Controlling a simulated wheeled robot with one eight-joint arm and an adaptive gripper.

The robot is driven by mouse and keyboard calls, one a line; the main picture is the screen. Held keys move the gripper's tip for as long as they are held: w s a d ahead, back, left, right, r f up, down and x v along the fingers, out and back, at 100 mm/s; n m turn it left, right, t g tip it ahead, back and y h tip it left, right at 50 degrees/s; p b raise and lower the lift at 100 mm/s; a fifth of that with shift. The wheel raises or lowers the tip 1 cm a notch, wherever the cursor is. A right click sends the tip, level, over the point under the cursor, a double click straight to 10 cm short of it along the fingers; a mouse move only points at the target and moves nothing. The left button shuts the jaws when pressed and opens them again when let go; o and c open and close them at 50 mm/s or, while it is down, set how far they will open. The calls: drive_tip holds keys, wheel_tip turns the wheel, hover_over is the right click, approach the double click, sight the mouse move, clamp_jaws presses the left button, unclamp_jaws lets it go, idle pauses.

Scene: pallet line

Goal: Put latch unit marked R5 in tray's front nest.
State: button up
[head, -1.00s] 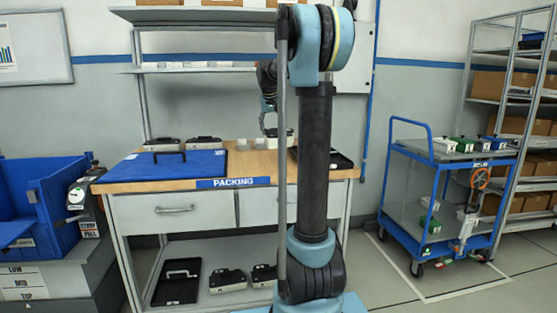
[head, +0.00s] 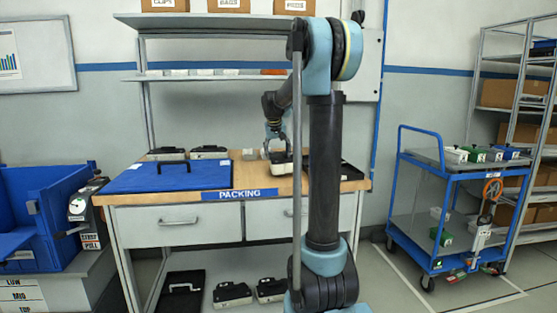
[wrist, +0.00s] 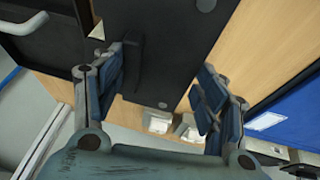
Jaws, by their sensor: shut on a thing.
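My gripper (head: 277,146) is shut on a latch unit (head: 282,159) with a dark top and pale base, at the right part of the packing bench. In the wrist view, the unit's dark top (wrist: 170,50) lies between my two fingers (wrist: 168,85). No R5 mark is readable on it. A dark tray (head: 351,172) lies on the bench to the right, partly hidden by my arm. Its dark edge and grey handle (wrist: 28,24) seem to show at the upper left of the wrist view. Its nests are not clear.
A blue panel (head: 135,181) with a black handle lies on the bench's left. Two latch units (head: 209,153) stand behind it. Small white boxes (wrist: 157,121) stand on the bench near my gripper. A blue trolley (head: 402,195) stands to the right.

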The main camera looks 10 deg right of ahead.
wheel_tip(320, 180, down, 2)
drive_tip(key=shift+f, duration=0.1)
drive_tip(key=o, duration=1.7)
drive_tip(key=v, duration=1.2)
drive_tip(key=shift+s, duration=0.15)
